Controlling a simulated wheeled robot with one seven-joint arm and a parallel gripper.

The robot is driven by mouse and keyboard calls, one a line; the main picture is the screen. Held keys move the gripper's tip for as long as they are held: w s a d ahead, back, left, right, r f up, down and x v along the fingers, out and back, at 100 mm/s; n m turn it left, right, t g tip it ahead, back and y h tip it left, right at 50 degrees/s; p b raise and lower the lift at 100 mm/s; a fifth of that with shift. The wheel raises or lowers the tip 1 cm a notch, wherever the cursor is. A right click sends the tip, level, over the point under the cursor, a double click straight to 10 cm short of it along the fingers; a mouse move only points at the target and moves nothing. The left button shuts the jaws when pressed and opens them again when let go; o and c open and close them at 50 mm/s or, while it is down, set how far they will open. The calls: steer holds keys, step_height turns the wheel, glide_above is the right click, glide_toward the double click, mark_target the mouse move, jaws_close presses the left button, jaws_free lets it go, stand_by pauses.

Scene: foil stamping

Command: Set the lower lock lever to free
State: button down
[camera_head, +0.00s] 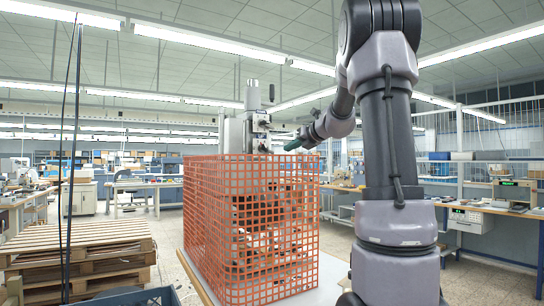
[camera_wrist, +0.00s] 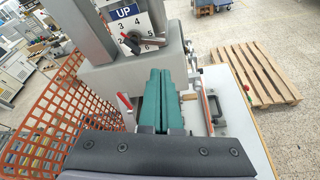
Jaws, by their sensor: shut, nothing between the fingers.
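A grey stamping machine (camera_head: 233,134) stands partly behind orange mesh in the head view. In the wrist view its grey housing (camera_wrist: 100,72) carries a white dial plate (camera_wrist: 127,28) with "UP", numbers and a dark lever with a red part (camera_wrist: 131,42). A red-tipped lever (camera_wrist: 124,103) shows left of my fingers, and an orange-red bar (camera_wrist: 213,107) to their right. I cannot tell which is the lower lock lever. My gripper (camera_wrist: 167,76) has teal fingers, closed together and empty, pointing at the machine. It also shows in the head view (camera_head: 290,146), above the mesh's right side.
The orange mesh guard (camera_head: 252,230) encloses the machine's front and left. Wooden pallets (camera_head: 80,250) are stacked at left, and another pallet (camera_wrist: 257,72) lies on the floor in the wrist view. Workbenches line the right. Free room shows above the mesh.

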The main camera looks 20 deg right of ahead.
mark_target(273, 152)
steer(key=x, duration=1)
steer(key=shift+d+r+n+h, duration=0.2)
steer(key=shift+r+n+h, duration=0.3)
steer(key=shift+n, duration=0.2)
stand_by(0.4)
steer(key=shift+d+r+n+h, duration=0.15)
steer(key=shift+r+n+h, duration=0.5)
steer(key=shift+n, duration=0.55)
steer(key=shift+a+r+n+t+h, duration=0.15)
steer(key=shift+r+n+t+h, duration=0.2)
steer(key=shift+r+n, duration=0.45)
steer(key=shift+a+r+n+t+h, duration=0.2)
steer(key=shift+r+n+h, duration=0.2)
steer(key=shift+r+n, duration=0.45)
steer(key=shift+r, duration=0.2)
steer(key=shift+s, duration=0.1)
